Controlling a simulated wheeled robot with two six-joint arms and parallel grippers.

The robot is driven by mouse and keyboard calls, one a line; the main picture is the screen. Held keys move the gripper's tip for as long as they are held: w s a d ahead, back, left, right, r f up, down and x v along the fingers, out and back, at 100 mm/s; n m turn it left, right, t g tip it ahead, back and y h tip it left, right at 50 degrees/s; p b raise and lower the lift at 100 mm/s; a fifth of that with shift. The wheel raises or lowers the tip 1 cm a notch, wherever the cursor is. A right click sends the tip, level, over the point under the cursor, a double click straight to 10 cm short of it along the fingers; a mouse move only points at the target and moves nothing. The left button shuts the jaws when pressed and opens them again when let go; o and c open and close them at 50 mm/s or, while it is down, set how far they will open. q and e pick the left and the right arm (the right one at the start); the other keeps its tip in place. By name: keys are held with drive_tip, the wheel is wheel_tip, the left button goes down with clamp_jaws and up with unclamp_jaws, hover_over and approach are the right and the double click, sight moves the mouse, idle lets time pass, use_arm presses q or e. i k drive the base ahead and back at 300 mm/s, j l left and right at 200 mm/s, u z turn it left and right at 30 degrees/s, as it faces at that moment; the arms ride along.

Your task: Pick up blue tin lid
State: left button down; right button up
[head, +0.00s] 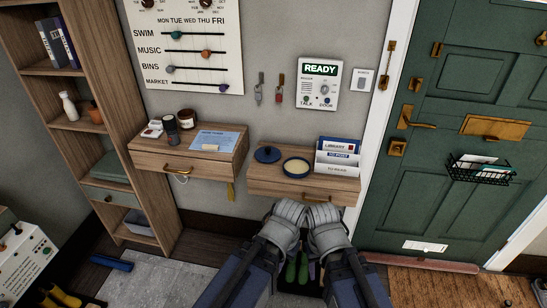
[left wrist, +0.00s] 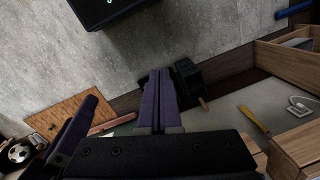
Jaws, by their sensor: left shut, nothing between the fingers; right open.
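The blue tin lid (head: 267,155), dark and round with a small knob, lies on the right wall drawer shelf (head: 280,187). The open blue tin (head: 297,167), pale yellowish inside, stands just right of it. My right gripper (head: 317,271) is low in the head view, below and in front of the shelf, apart from the lid. It is open, its fingers partly hidden by my arm. My left gripper (left wrist: 157,72) shows in the left wrist view with its purple fingers together and empty. The lid is not visible in that view.
A letter rack (head: 338,160) stands right of the tin. The left drawer shelf (head: 165,160) holds jars and a blue paper (head: 214,139). Keys hang above. A bookcase (head: 105,130) stands left, a green door (head: 465,120) right.

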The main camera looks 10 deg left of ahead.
sight(265, 154)
drive_tip(key=i, duration=1.05)
